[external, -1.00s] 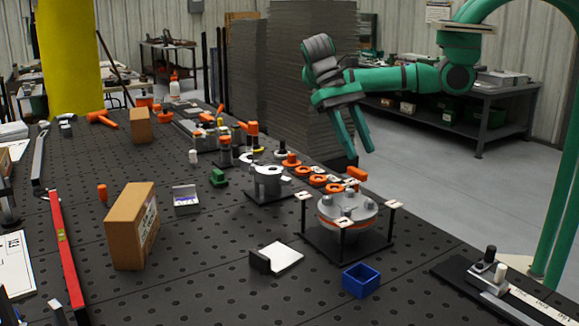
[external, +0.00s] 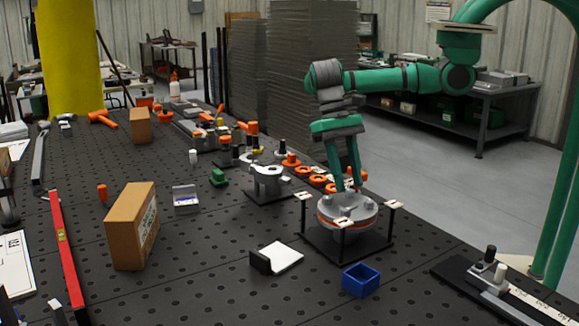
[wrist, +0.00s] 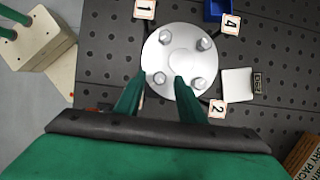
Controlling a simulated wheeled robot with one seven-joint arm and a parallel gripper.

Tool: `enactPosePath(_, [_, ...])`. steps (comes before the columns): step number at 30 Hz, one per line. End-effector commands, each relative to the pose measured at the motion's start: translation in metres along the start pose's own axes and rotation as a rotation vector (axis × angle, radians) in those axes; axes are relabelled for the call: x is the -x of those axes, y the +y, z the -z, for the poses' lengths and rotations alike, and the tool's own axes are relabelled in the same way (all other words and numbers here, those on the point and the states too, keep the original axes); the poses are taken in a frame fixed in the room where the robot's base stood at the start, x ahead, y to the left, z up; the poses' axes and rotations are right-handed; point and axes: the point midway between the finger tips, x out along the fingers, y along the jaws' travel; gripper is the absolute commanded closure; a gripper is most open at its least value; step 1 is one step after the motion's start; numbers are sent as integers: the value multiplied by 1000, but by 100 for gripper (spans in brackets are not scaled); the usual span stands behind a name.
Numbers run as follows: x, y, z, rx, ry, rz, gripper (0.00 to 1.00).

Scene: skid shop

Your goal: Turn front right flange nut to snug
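A round grey flange (external: 347,212) with an orange edge sits on a black stand; in the wrist view its pale disc (wrist: 180,60) carries several nuts. My gripper (external: 348,189) points down over the far side of the flange. In the wrist view my gripper (wrist: 161,78) has its fingers apart, one on each side of the lower-left nut (wrist: 159,79). I see a gap between the nut and the fingers; contact cannot be told. The lower-right nut (wrist: 197,84) is close beside the right finger. I cannot tell which is the front right nut.
Numbered tags, such as tag 4 (wrist: 230,23) and tag 2 (wrist: 217,108), surround the flange on posts. A blue bin (external: 361,281) and a white block (external: 283,257) stand nearby. Orange rings (external: 300,169) lie behind. A cardboard box (external: 132,226) is at left.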

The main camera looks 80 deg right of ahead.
Motion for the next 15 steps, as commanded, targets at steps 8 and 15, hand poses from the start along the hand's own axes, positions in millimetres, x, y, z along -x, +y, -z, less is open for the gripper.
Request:
enactPosePath(8, [-14, 0, 0, 1, 0, 1, 64])
enactPosePath(15, [-14, 0, 0, 1, 0, 1, 71])
